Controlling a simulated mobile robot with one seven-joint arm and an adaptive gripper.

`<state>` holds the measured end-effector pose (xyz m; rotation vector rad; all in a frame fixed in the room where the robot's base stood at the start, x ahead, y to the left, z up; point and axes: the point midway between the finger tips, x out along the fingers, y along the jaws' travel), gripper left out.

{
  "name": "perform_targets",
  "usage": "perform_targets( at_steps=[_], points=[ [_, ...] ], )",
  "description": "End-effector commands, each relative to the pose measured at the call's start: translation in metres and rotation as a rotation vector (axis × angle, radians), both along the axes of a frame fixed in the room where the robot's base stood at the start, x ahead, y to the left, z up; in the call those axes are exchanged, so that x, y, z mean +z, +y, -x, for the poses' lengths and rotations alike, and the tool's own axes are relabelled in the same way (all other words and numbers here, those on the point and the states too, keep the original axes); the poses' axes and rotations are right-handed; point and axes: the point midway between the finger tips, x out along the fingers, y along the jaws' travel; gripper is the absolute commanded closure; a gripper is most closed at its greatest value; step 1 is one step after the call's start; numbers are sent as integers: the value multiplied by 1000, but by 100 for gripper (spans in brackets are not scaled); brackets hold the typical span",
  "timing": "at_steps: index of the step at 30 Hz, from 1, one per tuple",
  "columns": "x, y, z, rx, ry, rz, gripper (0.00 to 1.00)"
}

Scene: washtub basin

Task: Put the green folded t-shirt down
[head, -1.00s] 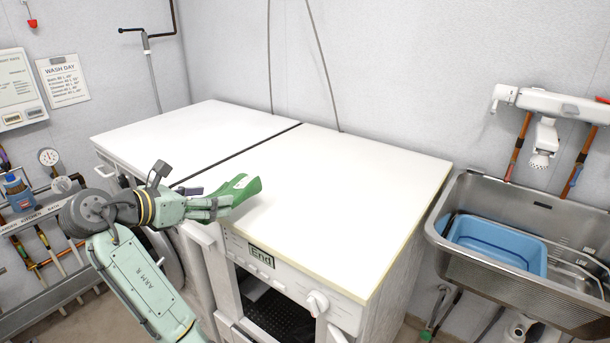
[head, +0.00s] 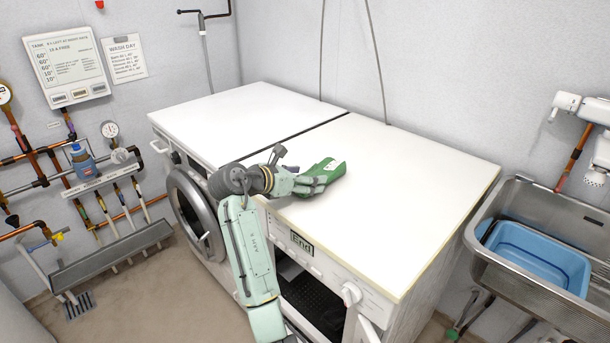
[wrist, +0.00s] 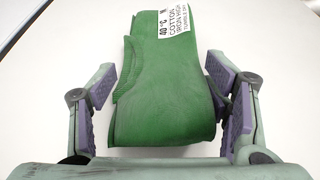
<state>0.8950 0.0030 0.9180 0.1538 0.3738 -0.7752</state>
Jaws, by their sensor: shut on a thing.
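The green folded t-shirt (head: 328,172) is at the white top (head: 400,195) of the right-hand machine, near its front left part. In the wrist view the t-shirt (wrist: 160,95) lies between the purple finger pads, with a white care label on it. My gripper (head: 312,183) is shut on the t-shirt, reaching in from the left front. In the wrist view my gripper (wrist: 162,105) has one finger on each side of the cloth. I cannot tell whether the t-shirt touches the top or hangs just above it.
The white top is bare right of and behind the t-shirt. A second white top (head: 235,115) adjoins on the left across a dark gap. A steel sink (head: 540,290) with a blue basin (head: 535,255) stands at the right. Pipes line the left wall.

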Motion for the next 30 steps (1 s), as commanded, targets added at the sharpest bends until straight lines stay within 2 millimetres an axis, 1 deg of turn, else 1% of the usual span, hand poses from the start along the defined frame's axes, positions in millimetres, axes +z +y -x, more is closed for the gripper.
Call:
perform_targets(
  at_steps=[3,11,12,21,30],
  points=[
    [-4,0,0,1,-2,2,62],
    [-7,0,0,1,-2,2,62],
    [-8,0,0,0,-1,1,30],
    [-8,0,0,1,-1,0,10],
    [-7,0,0,1,-2,1,10]
  ],
)
